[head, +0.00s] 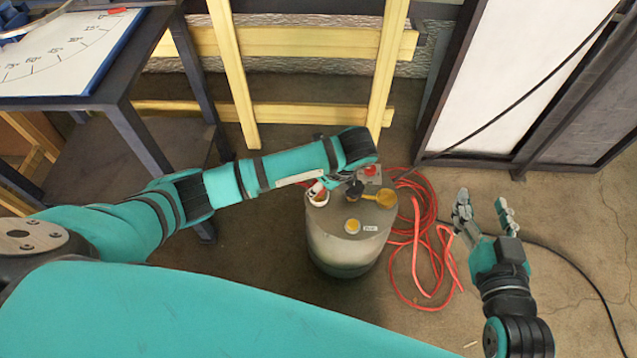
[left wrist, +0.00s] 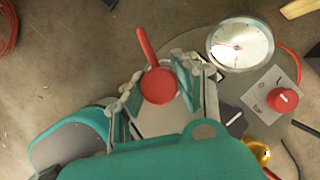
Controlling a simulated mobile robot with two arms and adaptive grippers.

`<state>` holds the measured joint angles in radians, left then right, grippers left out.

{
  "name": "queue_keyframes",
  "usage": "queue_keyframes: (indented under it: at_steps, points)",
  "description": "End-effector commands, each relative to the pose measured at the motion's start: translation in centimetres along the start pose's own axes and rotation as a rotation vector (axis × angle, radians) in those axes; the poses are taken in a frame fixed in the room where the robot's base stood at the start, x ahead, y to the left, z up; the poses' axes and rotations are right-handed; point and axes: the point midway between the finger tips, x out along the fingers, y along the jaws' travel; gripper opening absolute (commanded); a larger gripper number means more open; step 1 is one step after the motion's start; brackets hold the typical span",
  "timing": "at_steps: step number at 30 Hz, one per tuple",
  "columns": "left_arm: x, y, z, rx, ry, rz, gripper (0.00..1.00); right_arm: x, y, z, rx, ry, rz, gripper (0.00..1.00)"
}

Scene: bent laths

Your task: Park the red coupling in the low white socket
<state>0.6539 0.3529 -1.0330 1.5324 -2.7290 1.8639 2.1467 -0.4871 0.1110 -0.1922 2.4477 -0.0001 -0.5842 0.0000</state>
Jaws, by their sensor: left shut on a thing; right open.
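The red coupling (left wrist: 158,86) is a round red end with a straight red tail. In the left wrist view it sits between the fingers of my left gripper (left wrist: 157,86), which is shut on it. In the head view my left gripper is over the left part of the grey tank (head: 350,250), largely hidden by its wrist. My right gripper (head: 482,204) is open and empty, right of the tank.
The tank top bears a dial gauge (left wrist: 240,43), a red knob (head: 370,170) on a plate and a yellow cap (head: 353,226). A red hose (head: 425,230) lies coiled beside it. Behind is a yellow wooden frame (head: 300,42); a table (head: 125,110) stands left.

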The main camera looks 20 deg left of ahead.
Motion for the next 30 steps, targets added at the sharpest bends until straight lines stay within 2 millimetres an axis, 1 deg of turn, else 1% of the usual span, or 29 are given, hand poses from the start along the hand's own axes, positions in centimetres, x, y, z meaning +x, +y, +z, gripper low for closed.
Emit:
queue_keyframes:
  at_steps: [11,21,30]
  points:
    - [-0.01,-0.01,0.02,0.0,0.0,0.0,0.0,-0.02,0.01,0.04,0.0,-0.004,0.0,0.53]
    - [0.09,-0.02,-0.02,0.0,0.0,0.0,0.0,-0.11,0.05,0.64,0.0,-0.036,0.001,0.53]
    - [0.1,-0.01,-0.02,0.0,0.0,0.0,0.0,-0.13,0.09,0.72,-0.001,-0.039,0.002,0.53]
